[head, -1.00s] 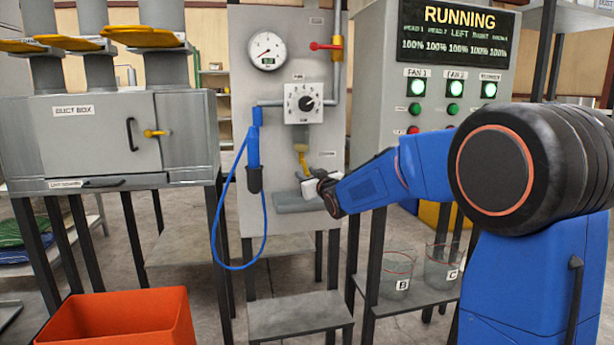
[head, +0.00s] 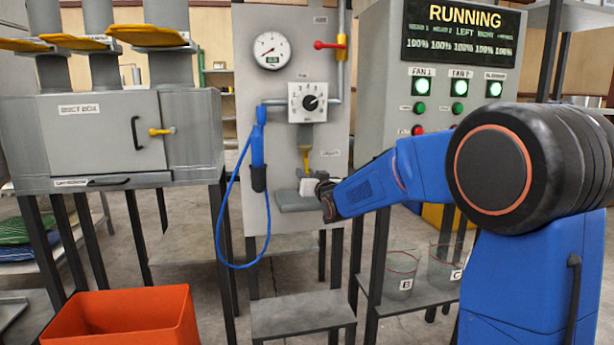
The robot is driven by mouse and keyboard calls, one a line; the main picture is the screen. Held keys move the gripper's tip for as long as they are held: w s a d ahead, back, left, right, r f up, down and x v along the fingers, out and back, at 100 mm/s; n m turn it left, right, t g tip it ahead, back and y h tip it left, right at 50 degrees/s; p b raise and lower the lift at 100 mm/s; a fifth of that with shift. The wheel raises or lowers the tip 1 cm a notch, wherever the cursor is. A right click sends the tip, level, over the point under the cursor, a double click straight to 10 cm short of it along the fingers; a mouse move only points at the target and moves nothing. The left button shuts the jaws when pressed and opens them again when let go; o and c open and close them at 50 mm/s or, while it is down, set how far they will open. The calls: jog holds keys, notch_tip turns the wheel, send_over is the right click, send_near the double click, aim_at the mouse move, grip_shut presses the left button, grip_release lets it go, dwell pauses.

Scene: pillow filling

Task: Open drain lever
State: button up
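A yellow lever (head: 306,160) hangs down on the grey panel, below the dial box. A small label (head: 330,154) beside it is too small to read. My gripper (head: 309,187) is just below the lever, over a grey ledge (head: 292,204) on the panel. A pale piece shows at the gripper's tip; I cannot tell whether it is the fingers or something else, nor whether it touches the lever. The finger opening is too small to make out.
A red-handled lever (head: 327,45) sticks out left from the pipe at the panel's top. A gauge (head: 271,50) and a dial (head: 309,102) are on the panel. A blue hose (head: 220,235) loops at its left. The control cabinet (head: 380,90) stands to the right.

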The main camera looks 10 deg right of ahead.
jog(key=shift+o, duration=0.9)
jog(key=s+d, duration=0.2)
jog(key=s, duration=1.5)
jog(key=shift+d+f, duration=0.4)
jog(key=shift+f, duration=0.05)
jog(key=shift+s, duration=0.15)
jog(key=s+d+f+g+h, duration=0.1)
jog(key=s+f+g, duration=0.3)
jog(key=s, duration=0.9)
jog(key=s+d+f+g+h, duration=0.1)
jog(key=s+d+f+g, duration=0.1)
jog(key=s+f+g, duration=0.3)
jog(key=s+d+f+g+h, duration=0.1)
jog(key=s+f+g, duration=0.3)
jog(key=s+f, duration=0.6)
jog(key=s+d, duration=0.1)
jog(key=s, duration=1)
jog(key=shift+s+d+f+g, duration=0.25)
jog(key=shift+d+g, duration=0.05)
